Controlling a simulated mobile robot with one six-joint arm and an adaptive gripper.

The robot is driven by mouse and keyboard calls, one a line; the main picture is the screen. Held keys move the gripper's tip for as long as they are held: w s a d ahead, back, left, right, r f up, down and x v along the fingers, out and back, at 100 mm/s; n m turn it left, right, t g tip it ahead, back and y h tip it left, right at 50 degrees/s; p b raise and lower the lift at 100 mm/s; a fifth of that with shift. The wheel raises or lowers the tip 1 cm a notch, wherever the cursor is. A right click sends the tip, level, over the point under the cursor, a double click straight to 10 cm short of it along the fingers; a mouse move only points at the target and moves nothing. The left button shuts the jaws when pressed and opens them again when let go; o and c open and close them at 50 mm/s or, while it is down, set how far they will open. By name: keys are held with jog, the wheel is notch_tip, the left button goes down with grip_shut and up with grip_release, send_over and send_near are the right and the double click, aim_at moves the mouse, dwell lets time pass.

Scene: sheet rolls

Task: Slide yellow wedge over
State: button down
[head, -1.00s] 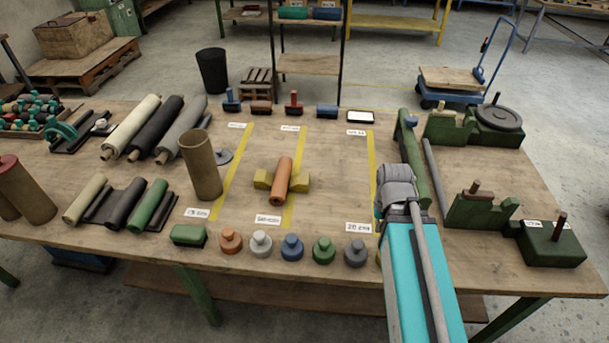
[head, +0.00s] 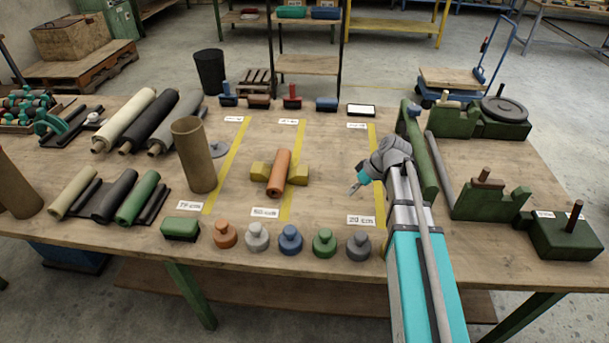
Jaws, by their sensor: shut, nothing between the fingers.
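Two yellow wedges lie in the middle of the table, one on each side of an orange roll (head: 279,173). The left yellow wedge (head: 259,171) and the right yellow wedge (head: 299,175) both appear close against the roll. They sit on or beside the middle yellow stripe (head: 291,203). My gripper (head: 354,190) is shut and empty, to the right of the right wedge and apart from it, with its tip pointing left and down. Its exact height above the table is hard to tell.
Several knobbed weights (head: 290,240) line the table's front edge. A brown tube (head: 193,155) stands upright at left. A green cradle (head: 490,197) and a grey rod (head: 440,172) lie right of my arm. The wood between wedge and gripper is clear.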

aim_at(299, 171)
jog(key=w+a+n+y+b, duration=0.1)
jog(key=w+n, duration=0.1)
jog(key=w, duration=0.1)
jog(key=w+a+n+y+b, duration=0.1)
jog(key=w+n+y+b, duration=0.1)
jog(key=w, duration=0.2)
jog(key=w+a+f+n+y+b, duration=0.1)
jog(key=w+n+b, duration=0.1)
jog(key=w+n, duration=0.1)
jog(key=shift+w+y, duration=0.3)
jog(key=shift+w+a+r+n, duration=0.1)
jog(key=shift+w+r+n, duration=0.1)
jog(key=shift+w+n, duration=0.15)
jog(key=shift+s, duration=0.1)
jog(key=a, duration=0.8)
jog(key=a+f+b, duration=0.1)
jog(key=a, duration=0.3)
jog(key=shift+w, duration=0.25)
jog(key=shift+f+b, duration=0.3)
jog(key=shift+s, duration=0.1)
jog(key=shift+s, duration=0.1)
